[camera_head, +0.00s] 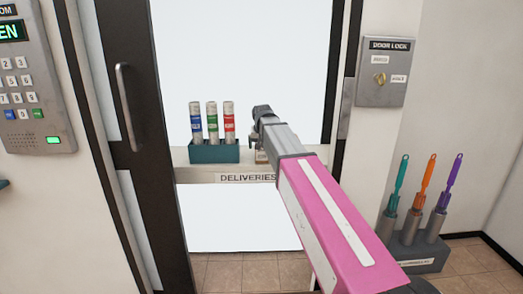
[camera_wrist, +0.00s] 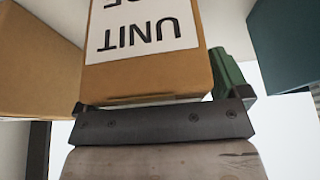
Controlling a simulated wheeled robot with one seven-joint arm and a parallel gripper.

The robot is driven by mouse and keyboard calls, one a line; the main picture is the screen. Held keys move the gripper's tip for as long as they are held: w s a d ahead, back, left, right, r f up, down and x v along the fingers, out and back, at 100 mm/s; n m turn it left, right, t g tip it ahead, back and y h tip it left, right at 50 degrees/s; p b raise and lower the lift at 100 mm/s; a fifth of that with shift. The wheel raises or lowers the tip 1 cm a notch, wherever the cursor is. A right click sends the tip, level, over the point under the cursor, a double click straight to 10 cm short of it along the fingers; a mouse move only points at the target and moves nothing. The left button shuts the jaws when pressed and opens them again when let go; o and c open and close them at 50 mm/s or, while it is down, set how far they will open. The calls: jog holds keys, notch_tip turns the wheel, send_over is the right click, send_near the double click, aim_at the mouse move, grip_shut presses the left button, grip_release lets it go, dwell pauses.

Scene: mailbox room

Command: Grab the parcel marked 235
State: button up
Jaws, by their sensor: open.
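A brown cardboard parcel (camera_wrist: 150,68) fills the middle of the wrist view, with a white label reading "UNIT" upside down. The rest of its label is cut off, and no 235 can be read in either view. My gripper (camera_wrist: 164,100) is open, with one jaw at each side of this parcel's near end; whether they touch it I cannot tell. In the head view my gripper (camera_head: 262,124) is over the deliveries shelf, right of the tube holder. It hides most of a small brown parcel (camera_head: 261,157) there. Another brown box (camera_wrist: 40,62) stands at the left in the wrist view.
A teal holder (camera_head: 214,153) with three labelled tubes stands on the shelf (camera_head: 200,174) marked DELIVERIES. A dark door frame (camera_head: 140,150) with a handle is at left, a keypad (camera_head: 36,90) beyond it. A door-lock box (camera_head: 386,72) is at right, above a tool rack (camera_head: 418,251).

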jog(key=c, duration=1.3)
jog(key=shift+r, duration=0.1)
jog(key=shift+c, duration=0.2)
